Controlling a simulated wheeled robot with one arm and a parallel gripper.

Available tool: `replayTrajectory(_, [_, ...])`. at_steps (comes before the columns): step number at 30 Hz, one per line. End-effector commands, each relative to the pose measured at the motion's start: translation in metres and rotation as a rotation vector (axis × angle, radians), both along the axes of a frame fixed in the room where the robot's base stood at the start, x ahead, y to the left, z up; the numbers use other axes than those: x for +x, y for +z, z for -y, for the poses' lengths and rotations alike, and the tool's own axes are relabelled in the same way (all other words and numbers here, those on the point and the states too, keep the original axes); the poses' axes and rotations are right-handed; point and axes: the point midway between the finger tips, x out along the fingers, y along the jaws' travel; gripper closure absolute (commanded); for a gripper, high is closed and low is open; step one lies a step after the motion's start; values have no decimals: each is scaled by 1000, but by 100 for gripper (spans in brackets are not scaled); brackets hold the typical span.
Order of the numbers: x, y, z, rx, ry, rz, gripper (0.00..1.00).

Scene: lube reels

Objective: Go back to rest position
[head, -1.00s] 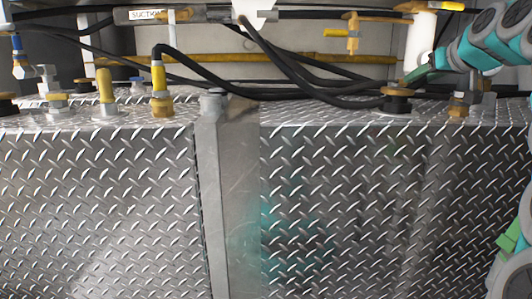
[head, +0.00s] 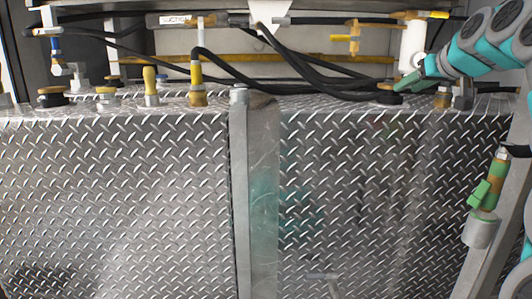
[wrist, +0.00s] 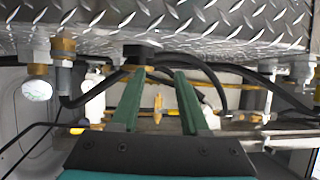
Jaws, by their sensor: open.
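My gripper (head: 410,82) shows at the upper right of the head view, its green fingers over the back of the tank top, close to a black-capped fitting (head: 388,97). I cannot tell whether it touches the fitting. In the wrist view the two green fingers (wrist: 158,90) are spread apart with nothing held between them. A yellow valve (wrist: 158,108) shows through the gap, farther behind.
A diamond-plate metal tank (head: 120,190) fills the lower view, with a grey post (head: 258,200) up its middle. Black hoses (head: 310,70) and several brass fittings (head: 197,90) line its top. A green-handled valve (head: 487,187) stands at right.

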Motion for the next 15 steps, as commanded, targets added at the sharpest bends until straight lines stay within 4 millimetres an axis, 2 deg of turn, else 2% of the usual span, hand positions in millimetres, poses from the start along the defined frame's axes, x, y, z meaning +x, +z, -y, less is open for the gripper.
replayTrajectory(10, [-20,-38,-62,20,69,-149,55])
replayTrajectory(15, [-47,-76,-107,27,114,-285,55])
